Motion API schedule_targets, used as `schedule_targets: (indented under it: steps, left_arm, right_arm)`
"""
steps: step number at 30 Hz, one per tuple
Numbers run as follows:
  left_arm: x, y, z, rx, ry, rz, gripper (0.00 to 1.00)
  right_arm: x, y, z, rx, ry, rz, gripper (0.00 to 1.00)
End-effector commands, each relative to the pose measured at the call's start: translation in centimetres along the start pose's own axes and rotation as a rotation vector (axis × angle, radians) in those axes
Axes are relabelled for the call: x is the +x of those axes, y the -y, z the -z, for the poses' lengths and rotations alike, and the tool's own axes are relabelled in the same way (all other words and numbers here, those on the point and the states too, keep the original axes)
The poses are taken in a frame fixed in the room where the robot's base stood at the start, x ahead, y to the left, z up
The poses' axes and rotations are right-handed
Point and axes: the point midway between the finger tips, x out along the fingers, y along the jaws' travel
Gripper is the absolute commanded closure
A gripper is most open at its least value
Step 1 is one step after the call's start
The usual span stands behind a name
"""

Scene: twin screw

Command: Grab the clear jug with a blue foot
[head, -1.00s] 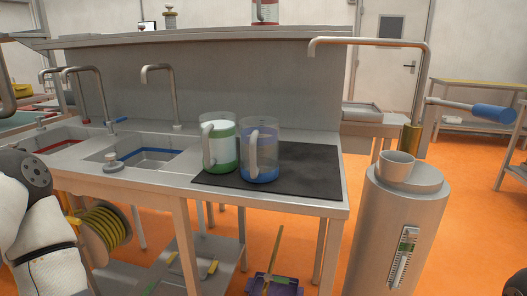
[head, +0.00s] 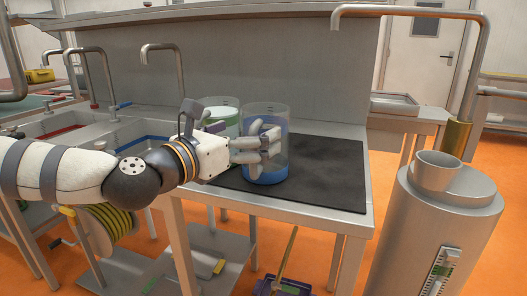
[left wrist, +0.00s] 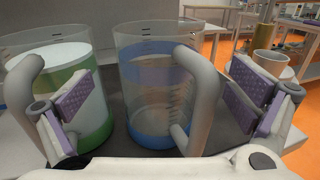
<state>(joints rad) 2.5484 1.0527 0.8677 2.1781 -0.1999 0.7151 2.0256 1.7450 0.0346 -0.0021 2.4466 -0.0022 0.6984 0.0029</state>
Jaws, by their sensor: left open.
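The clear jug with a blue foot (head: 268,178) stands upright on the dark mat. My left gripper (head: 264,144) is open at the jug, its fingers overlapping the jug's left and middle part in the head view. In the left wrist view the jug (left wrist: 150,137) stands between the two spread finger pads, with gaps visible on both sides. Its grey handle faces the camera on the right side, near the right pad. My right gripper is not in view.
A similar jug with green base and white filling (head: 224,125) stands close on the left; in the left wrist view its handle is beside the left pad. The dark mat (head: 325,170) is clear to the right. A grey cylinder with a cup (head: 436,172) stands further right.

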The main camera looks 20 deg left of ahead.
Motion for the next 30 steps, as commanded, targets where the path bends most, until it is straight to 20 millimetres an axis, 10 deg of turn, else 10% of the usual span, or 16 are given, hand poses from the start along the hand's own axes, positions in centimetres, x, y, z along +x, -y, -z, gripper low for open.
schedule_targets:
  steps: [12,20,30]
  left_arm:
    - [3.1,-0.2,0.3,0.001,-0.002,0.000,0.00]
    - [3.1,-0.2,0.3,0.001,-0.002,0.000,0.55]
    - [3.0,-0.2,-0.4,0.003,0.001,0.000,0.56]
  right_arm:
    - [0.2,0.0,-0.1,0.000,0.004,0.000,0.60]
    - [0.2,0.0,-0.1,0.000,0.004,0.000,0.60]
    - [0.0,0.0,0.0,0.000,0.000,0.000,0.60]
